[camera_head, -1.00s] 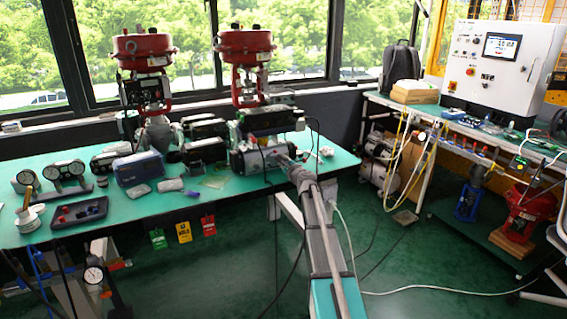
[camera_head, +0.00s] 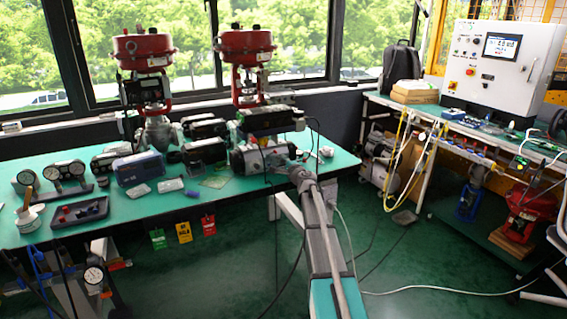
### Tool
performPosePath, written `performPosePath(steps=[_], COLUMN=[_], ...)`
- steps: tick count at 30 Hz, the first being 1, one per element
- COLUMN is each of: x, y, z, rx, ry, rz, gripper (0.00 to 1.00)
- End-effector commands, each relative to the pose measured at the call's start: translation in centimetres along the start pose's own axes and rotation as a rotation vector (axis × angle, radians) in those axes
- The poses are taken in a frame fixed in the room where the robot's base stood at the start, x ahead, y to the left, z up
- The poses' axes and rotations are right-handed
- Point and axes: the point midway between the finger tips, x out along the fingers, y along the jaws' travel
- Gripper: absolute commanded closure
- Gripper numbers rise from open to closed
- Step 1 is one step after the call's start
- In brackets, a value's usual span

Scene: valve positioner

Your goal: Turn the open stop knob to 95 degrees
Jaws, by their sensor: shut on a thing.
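My arm reaches from the bottom of the head view up to the right end of the green bench. My gripper (camera_head: 283,160) is at the right face of a grey positioner housing (camera_head: 250,157) below the right red-topped valve actuator (camera_head: 247,45). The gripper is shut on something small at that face. The open stop knob cannot be made out; the gripper covers that spot. The knob's angle cannot be read.
The green bench (camera_head: 110,221) holds gauges (camera_head: 65,170), a blue box (camera_head: 138,168) and a dark tray (camera_head: 78,212) at left. A second red actuator (camera_head: 143,48) stands left. Cables hang by my arm. Open floor lies right of it.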

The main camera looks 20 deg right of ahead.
Motion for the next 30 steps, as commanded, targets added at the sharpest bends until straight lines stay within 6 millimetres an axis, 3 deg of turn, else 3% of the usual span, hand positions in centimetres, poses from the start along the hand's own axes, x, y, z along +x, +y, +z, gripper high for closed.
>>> performPosePath(steps=[6,7,12,30], x=[0.2,0.2,0.2,-0.9], y=[-0.1,-0.1,-0.1,0.0], z=[-0.2,-0.2,-0.1,0.0], rx=[0.003,0.003,0.003,0.003], ry=[0.004,0.004,0.003,0.001], rz=[-0.002,-0.002,-0.001,0.000], gripper=[1.00,0.69,0.38,0.36])
